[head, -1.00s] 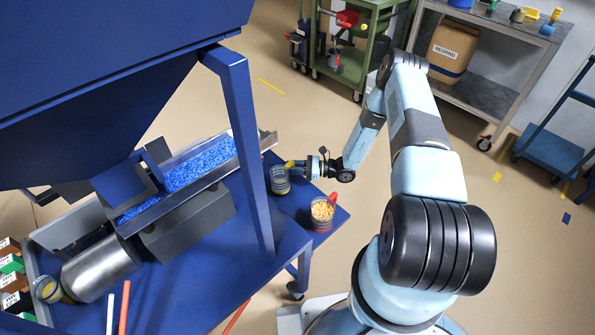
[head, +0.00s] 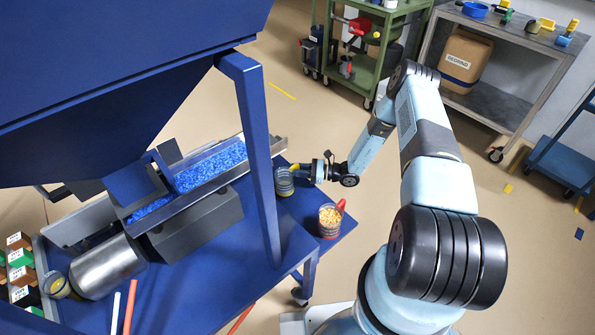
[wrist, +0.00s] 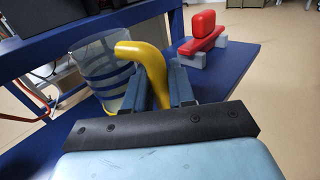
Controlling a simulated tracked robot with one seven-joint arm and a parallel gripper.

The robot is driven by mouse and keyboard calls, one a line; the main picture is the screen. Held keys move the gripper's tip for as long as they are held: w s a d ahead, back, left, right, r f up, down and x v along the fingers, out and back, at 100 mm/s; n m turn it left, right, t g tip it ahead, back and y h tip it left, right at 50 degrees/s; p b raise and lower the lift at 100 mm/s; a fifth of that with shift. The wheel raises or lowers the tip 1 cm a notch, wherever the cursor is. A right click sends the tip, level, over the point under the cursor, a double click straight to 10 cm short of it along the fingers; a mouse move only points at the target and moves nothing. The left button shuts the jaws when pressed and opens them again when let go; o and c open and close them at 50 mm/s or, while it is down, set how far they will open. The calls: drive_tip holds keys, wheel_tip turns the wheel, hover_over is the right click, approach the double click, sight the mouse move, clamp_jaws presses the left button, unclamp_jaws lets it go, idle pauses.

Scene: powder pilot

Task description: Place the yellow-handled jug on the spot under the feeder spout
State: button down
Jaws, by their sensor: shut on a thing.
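The jug (head: 284,184) is clear with a yellow handle (head: 294,168), and stands upright at the blue table's far right part. In the wrist view the jug (wrist: 100,68) is at upper left, with its curved yellow handle (wrist: 150,65) between my fingers. My gripper (head: 308,172) reaches in from the right and is shut on that handle; it also shows in the wrist view (wrist: 160,88). The jug is just below the open end of the feeder trough (head: 275,146), which holds blue pellets. I cannot tell whether its base touches the table. The spot beneath is hidden.
The feeder's blue post (head: 258,150) rises just left of my jug. A red piece on grey blocks (wrist: 203,38) sits on the table in the wrist view.

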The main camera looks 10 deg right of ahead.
drive_tip(key=shift+f, duration=0.55)
idle(0.4)
drive_tip(key=c, duration=0.9)
unclamp_jaws()
drive_tip(key=shift+o, duration=0.6)
drive_tip(key=o, duration=0.5)
drive_tip(key=shift+d, duration=0.1)
drive_tip(key=shift+v, duration=6.85)
